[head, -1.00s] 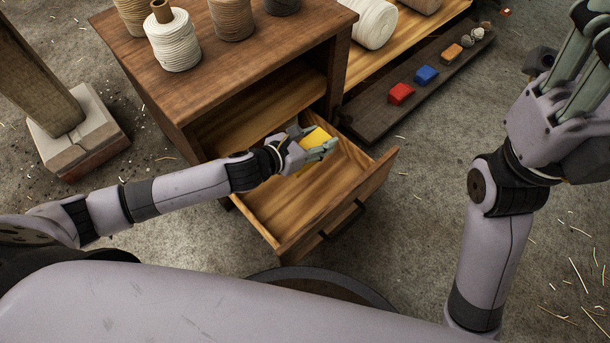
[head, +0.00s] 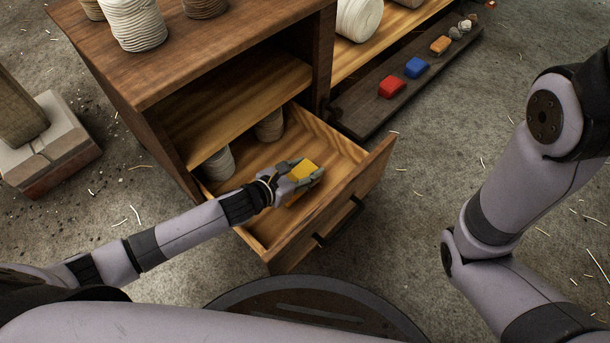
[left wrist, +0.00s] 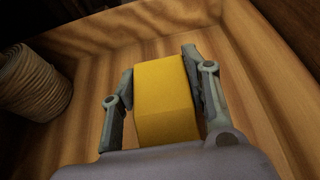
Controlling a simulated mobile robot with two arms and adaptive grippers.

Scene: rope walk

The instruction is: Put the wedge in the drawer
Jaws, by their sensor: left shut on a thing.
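The yellow wedge (head: 304,171) is between the fingers of my left gripper (head: 306,181), over the open drawer (head: 355,153). In the left wrist view the wedge (left wrist: 165,98) sits between both fingers of the left gripper (left wrist: 165,105), with the drawer's wooden floor (left wrist: 85,100) behind it. The left gripper is shut on the wedge, inside the drawer's outline. I cannot tell whether the wedge touches the drawer floor. My right arm shows at the right, but its gripper is out of view.
Spools (head: 218,165) stand at the drawer's back; one also shows in the left wrist view (left wrist: 35,85). The drawer slides from a wooden cabinet (head: 215,45). A dark plank at the right bears a red block (head: 391,87), a blue block (head: 416,67) and an orange block (head: 440,45).

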